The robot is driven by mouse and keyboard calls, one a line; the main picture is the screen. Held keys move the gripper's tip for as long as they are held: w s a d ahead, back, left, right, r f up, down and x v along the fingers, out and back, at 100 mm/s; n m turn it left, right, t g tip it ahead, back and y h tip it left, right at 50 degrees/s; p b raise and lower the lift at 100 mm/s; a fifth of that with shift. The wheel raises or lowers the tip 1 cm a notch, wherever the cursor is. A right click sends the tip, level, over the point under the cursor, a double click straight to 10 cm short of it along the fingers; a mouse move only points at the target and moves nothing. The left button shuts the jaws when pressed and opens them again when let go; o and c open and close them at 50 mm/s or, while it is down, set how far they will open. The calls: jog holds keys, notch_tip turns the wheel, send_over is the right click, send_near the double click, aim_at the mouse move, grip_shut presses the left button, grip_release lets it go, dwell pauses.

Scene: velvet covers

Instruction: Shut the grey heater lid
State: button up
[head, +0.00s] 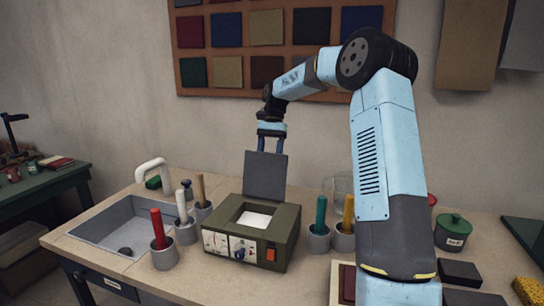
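The heater is a dark olive-green box (285,235) on the bench, with a square opening on top showing a pale inside. Its grey lid (266,176) stands upright, raised at the back of the opening. My gripper (270,146) points down at the lid's top edge, its two fingers apart with a gap between them. I cannot tell whether the fingers touch the lid or are just behind or above it. The box front has small dials and an orange switch (271,254).
Left are a sink (112,226) with a white tap (153,170) and grey cups with coloured handles, one red (158,228). Right of the heater are cups with teal (321,210) and yellow handles, glass jars behind them, and a green-lidded pot (453,232).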

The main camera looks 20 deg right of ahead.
jog(key=shift+s+a+f, duration=0.1)
jog(key=shift+s+f, duration=0.05)
jog(key=shift+f, duration=0.2)
grip_shut()
dwell(0.4)
